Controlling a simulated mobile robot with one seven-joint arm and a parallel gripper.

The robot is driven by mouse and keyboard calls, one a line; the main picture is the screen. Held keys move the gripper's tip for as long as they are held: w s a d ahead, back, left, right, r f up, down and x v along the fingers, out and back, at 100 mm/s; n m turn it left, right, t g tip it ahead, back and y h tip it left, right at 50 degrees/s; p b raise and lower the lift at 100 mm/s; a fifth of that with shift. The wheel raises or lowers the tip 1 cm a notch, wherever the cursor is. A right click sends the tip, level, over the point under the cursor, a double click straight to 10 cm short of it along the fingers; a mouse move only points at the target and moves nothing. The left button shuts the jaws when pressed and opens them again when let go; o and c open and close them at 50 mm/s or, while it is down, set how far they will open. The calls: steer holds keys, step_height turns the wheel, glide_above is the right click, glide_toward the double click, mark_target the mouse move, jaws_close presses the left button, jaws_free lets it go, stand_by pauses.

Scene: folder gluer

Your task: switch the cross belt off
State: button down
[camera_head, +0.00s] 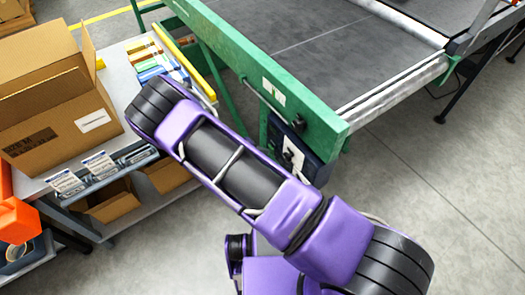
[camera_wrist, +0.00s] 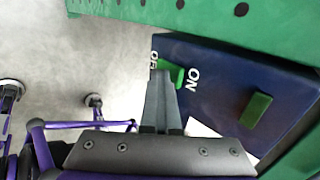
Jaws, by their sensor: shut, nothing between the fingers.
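The cross belt (camera_head: 300,38) is a dark flat belt in a green frame, at the upper middle of the head view. A dark blue switch box (camera_head: 316,168) hangs under its near corner, partly hidden by my arm. In the wrist view the box (camera_wrist: 225,72) carries white OFF and ON lettering. A green switch piece (camera_wrist: 177,74) lies between the two words, partly hidden by my fingers. A second green piece (camera_wrist: 257,110) sits farther right. My gripper (camera_wrist: 161,76) is shut and empty, its tips overlapping the first piece; contact cannot be told.
A green frame beam (camera_wrist: 200,12) runs above the box in the wrist view. A workbench (camera_head: 122,68) with a large cardboard box (camera_head: 50,95) stands at the left of the head view. The floor (camera_head: 420,190) at the right is clear.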

steer(key=shift+w+d+r, duration=0.1)
steer(key=shift+d, duration=0.1)
steer(key=shift+r+p, duration=0.65)
steer(key=shift+r, duration=0.2)
steer(key=a+f+p+v, duration=0.1)
steer(key=f+p+v, duration=0.1)
steer(key=v, duration=1.1)
steer(key=shift+s+a+r, duration=0.15)
steer(key=shift+s+a, duration=0.2)
steer(key=shift+s, duration=0.1)
